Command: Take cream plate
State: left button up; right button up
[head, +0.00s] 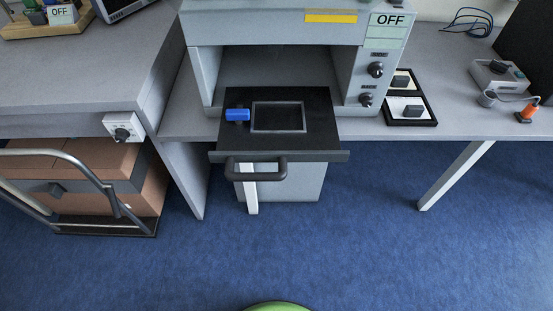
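A black two-slot tray (432,121) lies on the table to the right of the grey machine. It holds a small pale, cream-looking plate (408,89) in the rear slot and a whiter plate (395,108) in the front slot. Each plate has a dark knob or block on top. The rear plate is partly close to the machine's side; the difference in colour between the two is slight. Neither of my grippers is in view.
The grey machine (273,31) shows an OFF sign and has its black drawer (320,117) pulled out, with a blue block (238,115) and an empty-looking framed recess. A grey box with an orange connector (517,111) stands at right. A trolley with a brown box (88,172) is at left. Blue floor is open in front.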

aim_at(402, 81)
jog(key=i+l, duration=0.1)
jog(key=l, duration=0.45)
jog(key=i+l, duration=0.15)
jog(key=l, duration=0.4)
jog(key=i+l+u, duration=0.1)
jog(key=l, duration=0.45)
jog(key=i+l, duration=0.1)
jog(key=l, duration=0.45)
jog(key=i+l, duration=0.1)
jog(key=l, duration=0.45)
jog(key=u, duration=0.05)
